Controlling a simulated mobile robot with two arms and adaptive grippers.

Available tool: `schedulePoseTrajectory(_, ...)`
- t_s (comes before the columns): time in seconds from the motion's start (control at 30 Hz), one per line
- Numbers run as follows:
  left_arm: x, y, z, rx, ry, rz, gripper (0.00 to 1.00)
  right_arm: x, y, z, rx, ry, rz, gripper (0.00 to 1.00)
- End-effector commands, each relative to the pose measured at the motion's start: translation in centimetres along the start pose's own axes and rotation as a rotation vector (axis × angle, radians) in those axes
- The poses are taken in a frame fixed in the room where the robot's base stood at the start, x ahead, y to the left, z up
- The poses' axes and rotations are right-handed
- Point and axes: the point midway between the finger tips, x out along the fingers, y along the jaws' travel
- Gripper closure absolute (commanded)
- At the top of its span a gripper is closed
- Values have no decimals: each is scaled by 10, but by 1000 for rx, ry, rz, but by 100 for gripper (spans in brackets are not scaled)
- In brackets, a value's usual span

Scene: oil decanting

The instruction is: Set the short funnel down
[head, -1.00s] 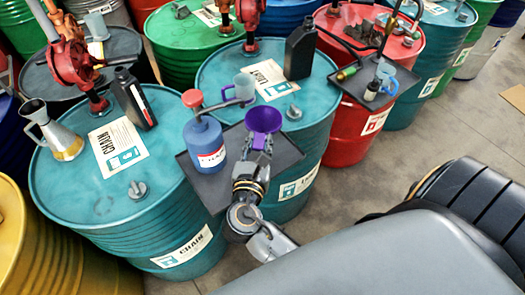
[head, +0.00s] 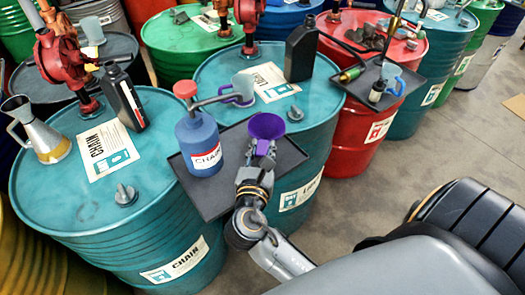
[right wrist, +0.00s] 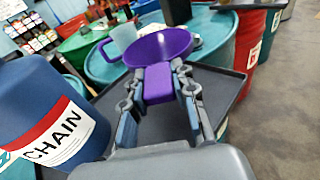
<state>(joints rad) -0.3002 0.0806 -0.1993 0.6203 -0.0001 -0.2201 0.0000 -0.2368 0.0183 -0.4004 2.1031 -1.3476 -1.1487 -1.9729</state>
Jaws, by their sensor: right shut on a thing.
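The short purple funnel (head: 267,126) is wide end up, in front of a teal drum in the head view. It also shows in the right wrist view (right wrist: 158,47), its purple grip block between the fingers. My right gripper (head: 262,150) is shut on it, above a dark tray (head: 215,196). The gripper hides the funnel's lower end, so I cannot tell whether it touches the tray. My left gripper is not in view.
A blue pump bottle (head: 198,145) labelled CHAIN stands on the tray, left of my right gripper. A blue-grey mug (head: 244,86) and a black bottle (head: 300,50) stand on the drum behind. The tray's right part looks bare.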

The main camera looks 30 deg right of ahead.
Motion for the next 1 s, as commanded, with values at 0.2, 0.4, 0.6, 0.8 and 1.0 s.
schedulePoseTrajectory(0.2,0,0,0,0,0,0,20,0,0,-2,-1,0,-1,65)
schedulePoseTrajectory(0.4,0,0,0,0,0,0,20,0,0,-3,0,0,-1,50)
schedulePoseTrajectory(0.6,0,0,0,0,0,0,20,0,0,-1,1,0,0,50)
schedulePoseTrajectory(0.8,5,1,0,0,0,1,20,-22,0,-3,1,4,1,50)
schedulePoseTrajectory(1.0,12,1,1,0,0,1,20,-66,0,-3,1,6,1,50)
